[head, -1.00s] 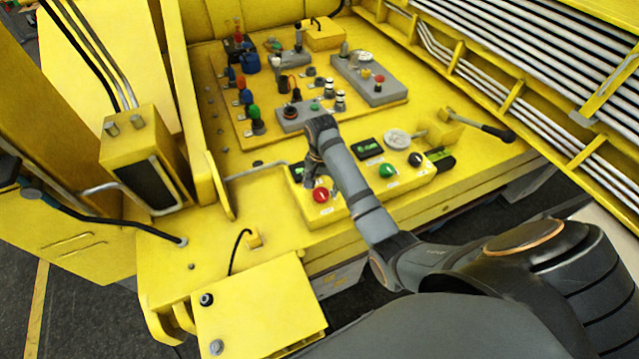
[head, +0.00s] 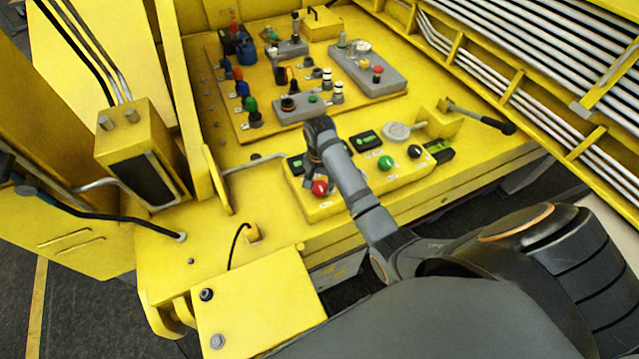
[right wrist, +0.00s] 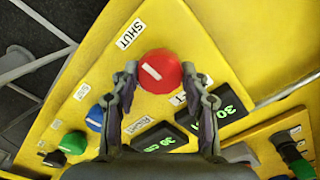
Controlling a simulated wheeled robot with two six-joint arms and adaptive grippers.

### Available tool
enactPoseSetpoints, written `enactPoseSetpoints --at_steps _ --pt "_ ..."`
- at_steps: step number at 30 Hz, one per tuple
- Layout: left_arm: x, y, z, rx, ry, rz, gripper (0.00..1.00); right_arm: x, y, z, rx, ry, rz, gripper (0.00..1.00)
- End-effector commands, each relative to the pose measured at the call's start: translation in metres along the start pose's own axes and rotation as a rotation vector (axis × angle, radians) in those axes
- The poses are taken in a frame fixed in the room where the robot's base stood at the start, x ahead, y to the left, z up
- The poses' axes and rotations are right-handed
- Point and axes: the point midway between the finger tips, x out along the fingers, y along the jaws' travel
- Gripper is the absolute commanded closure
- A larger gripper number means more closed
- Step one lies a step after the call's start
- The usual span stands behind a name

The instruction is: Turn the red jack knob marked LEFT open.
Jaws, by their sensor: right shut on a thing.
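The red knob (head: 320,188) sits at the left end of a yellow control box (head: 328,207). In the right wrist view the red knob (right wrist: 160,72) shows a short white line slanting from upper left to lower right. A SHUT label (right wrist: 130,34) lies at its upper left, and a label ending in "T" is partly covered below it. My right gripper (head: 317,172) reaches down over the knob. In the right wrist view its fingers (right wrist: 160,78) are shut on the red knob, one on each side. My left gripper is not in view.
A blue knob (right wrist: 95,117) and a green knob (head: 386,163) stand on the same box, with a black knob (head: 415,151) and small green displays (head: 367,141). Behind lies a panel crowded with buttons and switches (head: 250,110). A black-handled lever (head: 490,122) sticks out at the right.

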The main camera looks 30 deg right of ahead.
Motion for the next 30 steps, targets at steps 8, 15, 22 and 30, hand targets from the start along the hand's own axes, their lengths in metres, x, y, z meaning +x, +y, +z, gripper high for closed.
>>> enactPoseSetpoints --at_steps 8,15,22,30 --pt "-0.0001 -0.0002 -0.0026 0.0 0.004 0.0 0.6 -0.0003 -0.0001 -0.0002 -0.072 0.001 0.0 0.86" --pt "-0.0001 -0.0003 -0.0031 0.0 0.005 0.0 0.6 -0.0004 -0.0002 -0.0002 -0.249 0.001 0.0 0.86" --pt "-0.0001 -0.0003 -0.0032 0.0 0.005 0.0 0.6 -0.0005 -0.0002 -0.0002 -0.467 0.001 0.0 0.86" --pt "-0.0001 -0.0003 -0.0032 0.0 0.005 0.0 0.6 -0.0006 -0.0003 -0.0002 -0.724 0.001 0.0 0.86"
